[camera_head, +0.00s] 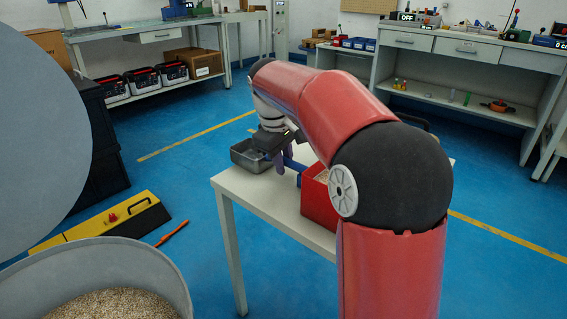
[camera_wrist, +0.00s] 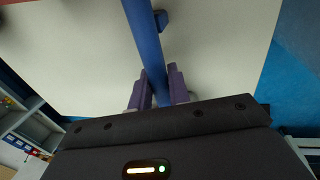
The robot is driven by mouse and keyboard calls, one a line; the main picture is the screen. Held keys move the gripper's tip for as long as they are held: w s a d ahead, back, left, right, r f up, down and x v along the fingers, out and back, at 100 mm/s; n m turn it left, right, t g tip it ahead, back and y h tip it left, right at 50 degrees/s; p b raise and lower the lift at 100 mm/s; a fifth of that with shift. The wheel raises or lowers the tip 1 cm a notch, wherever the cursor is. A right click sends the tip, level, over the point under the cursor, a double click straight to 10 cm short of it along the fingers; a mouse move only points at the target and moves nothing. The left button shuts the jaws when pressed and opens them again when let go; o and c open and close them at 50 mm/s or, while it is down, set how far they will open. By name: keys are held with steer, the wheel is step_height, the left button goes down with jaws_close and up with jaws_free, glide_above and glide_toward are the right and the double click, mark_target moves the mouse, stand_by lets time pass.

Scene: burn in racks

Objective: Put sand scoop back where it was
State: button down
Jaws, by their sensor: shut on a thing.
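The sand scoop shows as a blue bar (camera_wrist: 147,45) between the purple fingers of my gripper (camera_wrist: 159,88) in the wrist view. The bar runs up out of the top of that picture, and a small blue piece stands beside it. In the head view, my gripper (camera_head: 280,167) is over the white table, shut on the blue scoop (camera_head: 295,164). The scoop reaches toward a red bin (camera_head: 317,207) holding pale grains. My arm hides part of the bin and of the scoop, so I cannot tell whether they touch.
A grey metal tray (camera_head: 246,160) sits at the table's left end, close to my gripper. The white table (camera_head: 262,199) has bare surface at its front left. A round grey container (camera_head: 110,262) of grain, a yellow-and-black case (camera_head: 100,222) and an orange stick (camera_head: 172,234) are at left.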

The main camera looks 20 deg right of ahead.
steer(key=c, duration=1.3)
jaws_free()
steer(key=p+v, duration=0.3)
steer(key=v, duration=0.9)
steer(key=shift+w+r, duration=0.1)
